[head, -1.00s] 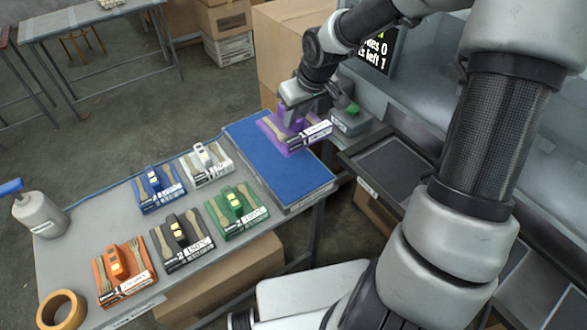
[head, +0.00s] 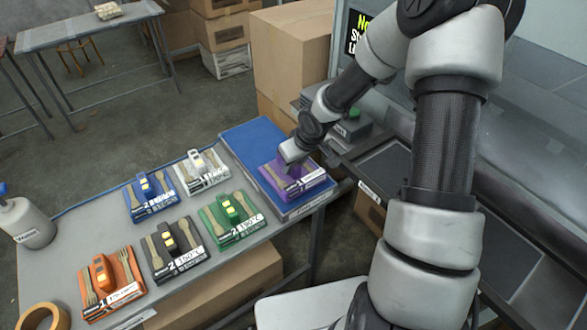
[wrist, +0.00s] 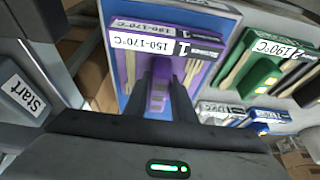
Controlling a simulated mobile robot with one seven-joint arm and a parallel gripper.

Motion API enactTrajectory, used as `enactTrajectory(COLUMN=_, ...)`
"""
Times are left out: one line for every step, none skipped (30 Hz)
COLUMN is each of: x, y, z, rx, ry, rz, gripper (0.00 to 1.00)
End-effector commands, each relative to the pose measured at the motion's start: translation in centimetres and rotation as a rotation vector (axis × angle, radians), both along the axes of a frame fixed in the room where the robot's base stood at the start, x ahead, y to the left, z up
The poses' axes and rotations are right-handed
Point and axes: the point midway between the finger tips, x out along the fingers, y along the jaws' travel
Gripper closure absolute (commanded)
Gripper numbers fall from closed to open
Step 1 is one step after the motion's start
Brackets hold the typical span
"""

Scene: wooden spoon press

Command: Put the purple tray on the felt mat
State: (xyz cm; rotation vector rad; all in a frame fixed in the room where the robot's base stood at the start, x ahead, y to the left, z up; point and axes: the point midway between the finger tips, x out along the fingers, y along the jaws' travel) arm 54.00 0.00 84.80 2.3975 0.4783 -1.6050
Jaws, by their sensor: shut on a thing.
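The purple tray (head: 286,183) carries wooden cutlery and a white label, and it sits at the near right part of the blue felt mat (head: 250,141). In the head view it looks level and over the mat; I cannot tell whether its underside fully touches. My gripper (head: 292,162) is above the tray, shut on its middle handle. In the wrist view the fingers (wrist: 160,95) reach down to the handle of the purple tray (wrist: 180,33), whose label reads 150-170°C. The blue mat (wrist: 228,22) shows beside it.
Blue (head: 150,197), white (head: 202,172), green (head: 230,217), black (head: 173,249) and orange (head: 110,284) trays stand on the grey table left of the mat. A bottle (head: 25,222) and a tape roll (head: 42,318) are at the far left. A Start button box (head: 348,128) is behind.

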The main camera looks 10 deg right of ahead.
Motion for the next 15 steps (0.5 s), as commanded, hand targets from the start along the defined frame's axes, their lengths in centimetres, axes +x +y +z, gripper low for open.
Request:
enactTrajectory(x=0.06, y=0.1, z=-0.7, rx=0.0, ry=-0.001, rz=0.001, gripper=1.0)
enactTrajectory(x=0.08, y=0.09, z=-0.79, rx=0.0, ry=-0.002, rz=0.001, gripper=1.0)
enactTrajectory(x=0.09, y=0.06, z=-0.78, rx=0.001, ry=-0.003, rz=0.001, gripper=1.0)
enactTrajectory(x=0.1, y=0.04, z=-0.71, rx=0.0, ry=-0.003, rz=0.001, gripper=1.0)
enactTrajectory(x=0.11, y=0.03, z=-0.67, rx=0.0, ry=-0.003, rz=0.001, gripper=1.0)
enactTrajectory(x=0.1, y=0.02, z=-0.65, rx=0.0, ry=-0.003, rz=0.001, gripper=1.0)
enactTrajectory(x=0.1, y=0.02, z=-0.65, rx=0.0, ry=-0.003, rz=0.001, gripper=1.0)
enactTrajectory(x=0.1, y=0.02, z=-0.65, rx=0.0, ry=-0.003, rz=0.001, gripper=1.0)
enactTrajectory(x=0.1, y=0.02, z=-0.72, rx=0.0, ry=-0.003, rz=0.0, gripper=1.0)
enactTrajectory(x=0.09, y=0.03, z=-0.82, rx=0.0, ry=-0.003, rz=0.0, gripper=1.0)
enactTrajectory(x=0.08, y=0.03, z=-0.95, rx=0.0, ry=-0.003, rz=0.0, gripper=1.0)
enactTrajectory(x=0.09, y=0.03, z=-1.11, rx=0.0, ry=-0.003, rz=0.0, gripper=1.0)
enactTrajectory(x=0.04, y=0.01, z=-1.04, rx=0.001, ry=-0.001, rz=-0.001, gripper=0.73)
enactTrajectory(x=0.04, y=0.01, z=-0.99, rx=0.001, ry=-0.001, rz=-0.001, gripper=0.68)
enactTrajectory(x=0.03, y=0.0, z=-0.99, rx=0.001, ry=-0.001, rz=-0.001, gripper=0.62)
